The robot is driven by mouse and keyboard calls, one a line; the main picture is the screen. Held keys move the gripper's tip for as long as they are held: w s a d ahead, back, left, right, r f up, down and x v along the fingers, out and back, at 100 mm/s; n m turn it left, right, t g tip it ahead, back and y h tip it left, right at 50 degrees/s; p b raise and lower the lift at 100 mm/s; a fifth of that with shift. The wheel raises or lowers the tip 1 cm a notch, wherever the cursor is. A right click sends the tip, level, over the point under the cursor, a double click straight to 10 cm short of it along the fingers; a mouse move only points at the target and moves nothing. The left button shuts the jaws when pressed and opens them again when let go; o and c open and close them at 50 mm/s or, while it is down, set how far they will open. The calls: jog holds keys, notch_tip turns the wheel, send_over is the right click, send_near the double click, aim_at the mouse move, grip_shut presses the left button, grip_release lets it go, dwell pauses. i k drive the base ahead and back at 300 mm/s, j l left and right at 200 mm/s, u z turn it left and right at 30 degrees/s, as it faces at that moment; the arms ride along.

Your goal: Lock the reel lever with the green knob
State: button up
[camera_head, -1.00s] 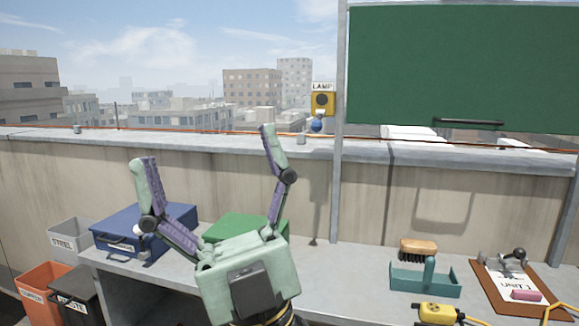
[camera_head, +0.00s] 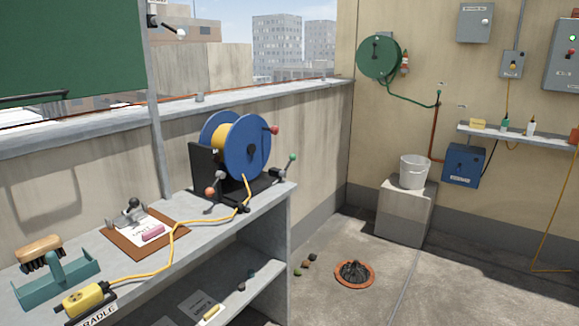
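The reel (camera_head: 248,147) has blue discs and a yellow cable wound between them. It stands in a black frame (camera_head: 205,168) at the right end of the grey bench. The lever with the green knob (camera_head: 292,157) is at the right foot of the frame, its knob up and tilted slightly right. A lever with an orange-red knob (camera_head: 210,192) is at the left front of the frame. A red knob (camera_head: 275,130) sits on the reel's right disc. I cannot tell whether any lever is locked. My gripper is not in view now.
Yellow cable runs left along the bench to a yellow connector (camera_head: 86,298). A clipboard (camera_head: 145,237), a teal tray (camera_head: 60,280) and a brush (camera_head: 40,250) lie left of the reel. A white bucket (camera_head: 413,172) stands on a block.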

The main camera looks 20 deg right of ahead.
aim_at(292, 157)
jog(key=i+l, duration=0.2)
jog(key=l, duration=0.25)
jog(key=i+l, duration=0.2)
jog(key=l, duration=0.25)
jog(key=i+l, duration=0.25)
jog(key=l, duration=0.2)
jog(key=i+l, duration=0.2)
jog(key=l, duration=0.25)
jog(key=i+l, duration=0.2)
jog(key=l, duration=0.25)
jog(key=i+l, duration=0.2)
jog(key=l, duration=0.2)
jog(key=i+l, duration=0.2)
jog(key=l, duration=0.25)
jog(key=i+l, duration=0.2)
jog(key=l, duration=0.25)
